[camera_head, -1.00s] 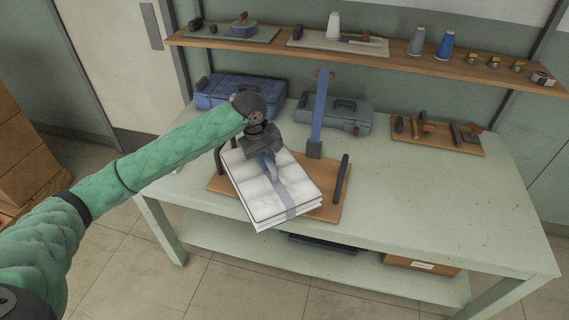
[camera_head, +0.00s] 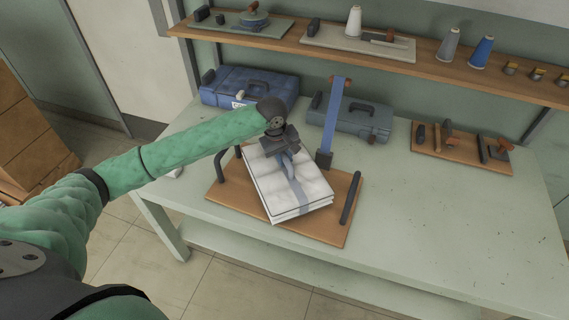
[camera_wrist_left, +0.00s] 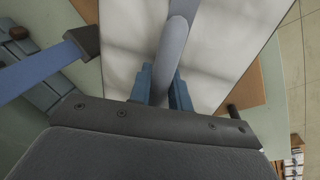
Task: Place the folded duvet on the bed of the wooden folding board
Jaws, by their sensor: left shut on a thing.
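The folded duvet (camera_head: 299,196) is a white, layered, rectangular bundle with a grey-blue strap around its middle. My left gripper (camera_head: 288,166) is above it, shut on the strap near the duvet's far part. The strap (camera_wrist_left: 172,45) stands up between the two blue fingers (camera_wrist_left: 163,88) in the left wrist view. The wooden folding board (camera_head: 231,200) lies on the table under the duvet, with a dark bar at each side and a blue upright strip (camera_head: 331,120) at its back. The duvet sits askew over the board's middle; I cannot tell whether it touches. My right gripper is not in view.
The pale green table (camera_head: 420,225) is clear on the right. A blue case (camera_head: 245,88) and a grey case (camera_head: 350,117) stand behind the board. A small wooden tool tray (camera_head: 462,147) lies at the back right. A shelf (camera_head: 290,42) runs above.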

